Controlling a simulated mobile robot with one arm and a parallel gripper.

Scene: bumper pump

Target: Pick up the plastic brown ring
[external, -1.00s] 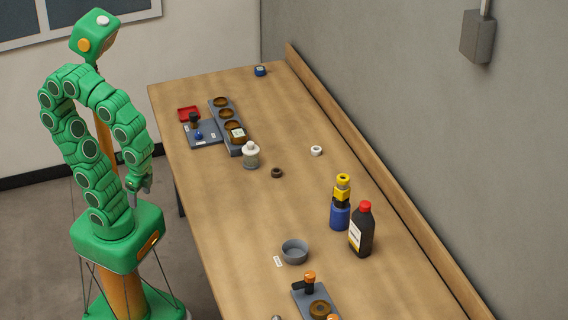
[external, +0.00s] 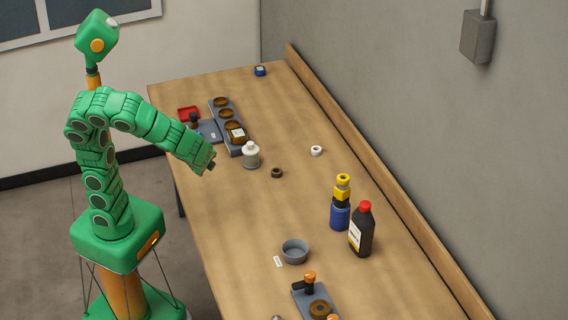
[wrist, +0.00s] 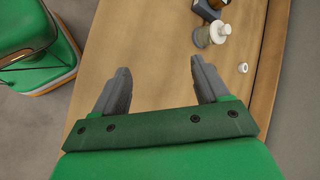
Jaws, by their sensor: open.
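I cannot make out the ring in the wrist view. My gripper (external: 211,166) is over the table's near left edge, left of the ring and apart from it. In the wrist view, the fingers of my gripper (wrist: 160,66) are spread, with only bare tabletop between them.
A white ring (external: 316,150) lies farther right. A grey rack (external: 226,124) with brown round pieces stands behind the bottle. A blue and yellow bottle (external: 340,205), a dark red-capped bottle (external: 361,231) and a grey bowl (external: 294,251) stand nearer. Table around the brown ring is clear.

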